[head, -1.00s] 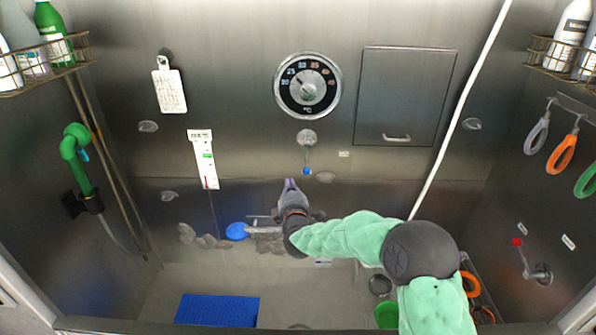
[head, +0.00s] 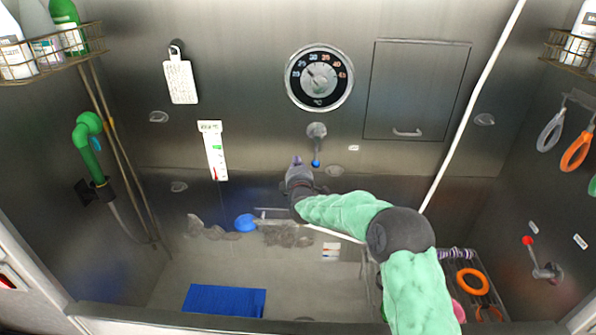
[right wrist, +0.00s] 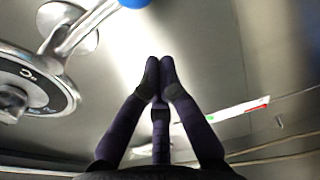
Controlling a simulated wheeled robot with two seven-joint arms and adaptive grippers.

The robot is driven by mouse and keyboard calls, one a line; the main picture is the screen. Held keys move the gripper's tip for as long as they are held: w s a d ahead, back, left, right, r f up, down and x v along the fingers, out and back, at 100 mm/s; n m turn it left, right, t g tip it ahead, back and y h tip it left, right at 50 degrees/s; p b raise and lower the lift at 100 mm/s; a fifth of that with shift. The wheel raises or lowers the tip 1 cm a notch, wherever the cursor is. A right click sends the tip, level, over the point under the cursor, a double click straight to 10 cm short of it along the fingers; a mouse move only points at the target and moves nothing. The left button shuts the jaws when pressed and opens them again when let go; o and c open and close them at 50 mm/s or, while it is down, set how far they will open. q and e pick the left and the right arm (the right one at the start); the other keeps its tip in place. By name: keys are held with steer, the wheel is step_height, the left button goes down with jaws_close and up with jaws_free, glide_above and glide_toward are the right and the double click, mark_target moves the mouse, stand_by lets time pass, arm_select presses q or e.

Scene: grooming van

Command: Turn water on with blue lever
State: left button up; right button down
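The blue lever (head: 316,163) hangs down from a round metal valve mount (head: 316,130) on the back wall, below the dial. Its blue knob shows at the top edge of the right wrist view (right wrist: 132,3), with its metal stem (right wrist: 78,35) running to the mount. My right gripper (head: 297,161) is just left of the blue knob in the head view, with a small gap in the picture. In the right wrist view its dark fingertips (right wrist: 160,66) are together with nothing between them. My left gripper is not in view.
A temperature dial (head: 319,77) is above the lever and a cabinet door (head: 417,90) is to the right. A red-tipped lever (head: 540,262) is on the right wall. A green shower hose (head: 90,150) hangs at left. A blue mat (head: 224,300) lies below.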

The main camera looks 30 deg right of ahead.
mark_target(316, 150)
steer(key=shift+w+d, duration=0.55)
steer(key=shift+w, duration=0.1)
steer(key=shift+s+d+b, duration=0.35)
steer(key=shift+s+d, duration=0.9)
